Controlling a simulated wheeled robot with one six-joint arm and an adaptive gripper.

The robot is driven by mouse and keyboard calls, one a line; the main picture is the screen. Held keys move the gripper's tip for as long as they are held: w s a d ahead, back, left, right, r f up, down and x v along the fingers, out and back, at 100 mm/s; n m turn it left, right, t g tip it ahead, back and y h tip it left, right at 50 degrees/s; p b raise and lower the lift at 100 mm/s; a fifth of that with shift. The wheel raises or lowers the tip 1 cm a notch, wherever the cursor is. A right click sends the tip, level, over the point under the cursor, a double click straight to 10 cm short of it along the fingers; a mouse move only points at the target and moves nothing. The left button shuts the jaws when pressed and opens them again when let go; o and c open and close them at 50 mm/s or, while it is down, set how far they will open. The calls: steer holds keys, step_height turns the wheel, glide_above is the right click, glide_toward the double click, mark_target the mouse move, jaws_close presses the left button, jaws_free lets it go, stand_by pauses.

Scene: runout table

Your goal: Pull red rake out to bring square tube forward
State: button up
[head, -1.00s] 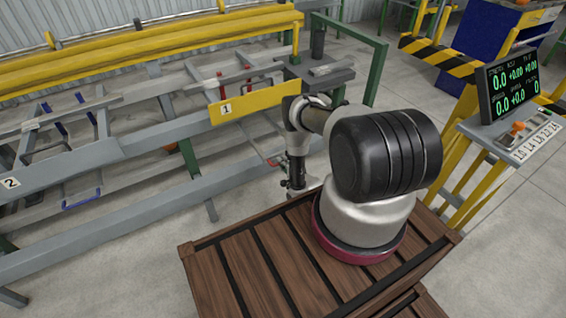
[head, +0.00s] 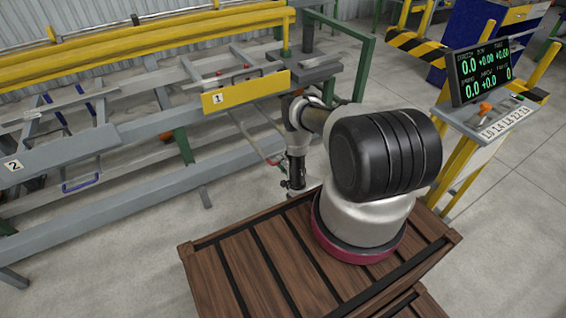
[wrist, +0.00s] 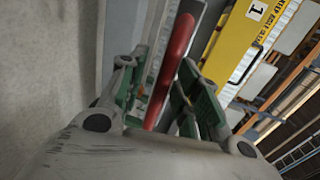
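The red rake's handle (head: 273,160) shows in the head view just left of my gripper, below the rack's front rail, with thin rods running back under the rack. In the wrist view the red bar (wrist: 172,70) lies lengthwise between my two green-padded fingers. My gripper (wrist: 160,90) is partly spread, with a gap visible on the bar's left; contact on the right side is unclear. In the head view my gripper (head: 287,186) points down in front of the rack, partly hidden by my arm. I cannot make out the square tube for certain.
A yellow plate marked 1 (head: 246,93) hangs on the rack above the gripper; a plate marked 2 (head: 14,166) and a blue handle (head: 81,184) are at left. A display (head: 484,69) stands at right. Bare floor (head: 130,235) lies before the rack.

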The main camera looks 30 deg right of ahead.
steer(key=shift+w+r, duration=0.1)
steer(key=v, duration=1.2)
